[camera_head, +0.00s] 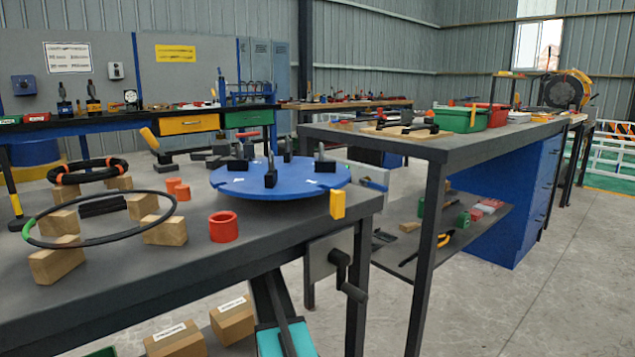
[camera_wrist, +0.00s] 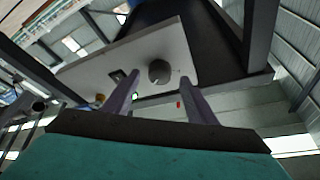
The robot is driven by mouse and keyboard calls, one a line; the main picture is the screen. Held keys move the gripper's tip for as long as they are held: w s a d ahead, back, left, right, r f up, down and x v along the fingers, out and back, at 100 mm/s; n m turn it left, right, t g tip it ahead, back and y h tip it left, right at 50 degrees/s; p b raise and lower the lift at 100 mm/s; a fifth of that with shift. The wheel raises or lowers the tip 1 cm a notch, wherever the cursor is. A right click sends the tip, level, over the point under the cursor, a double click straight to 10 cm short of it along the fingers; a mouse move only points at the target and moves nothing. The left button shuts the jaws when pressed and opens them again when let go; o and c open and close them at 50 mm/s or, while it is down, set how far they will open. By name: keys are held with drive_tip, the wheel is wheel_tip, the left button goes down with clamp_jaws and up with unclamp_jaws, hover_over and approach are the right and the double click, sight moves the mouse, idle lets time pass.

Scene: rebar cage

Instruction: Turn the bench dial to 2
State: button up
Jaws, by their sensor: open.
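The dial is a round dark grey knob (camera_wrist: 159,72) on a light grey panel (camera_wrist: 100,72) in the wrist view. A small light mark shows on its face; any numbers around it are too small to read. My gripper (camera_wrist: 161,78) is open, with one finger on the left of the knob and one on the right in the picture. The fingers point toward the panel, and no contact with the knob can be made out. In the head view the dial cannot be picked out, and my gripper's fingers are not visible.
In the head view, a grey plate with a dark crank (camera_head: 343,272) hangs at the bench's front edge. A blue round plate (camera_head: 280,180) lies on the bench top (camera_head: 180,265). Floor to the right is clear.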

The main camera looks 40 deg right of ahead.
drive_tip(key=p+v, duration=0.3)
drive_tip(key=v, duration=0.8)
drive_tip(key=shift+p, duration=0.4)
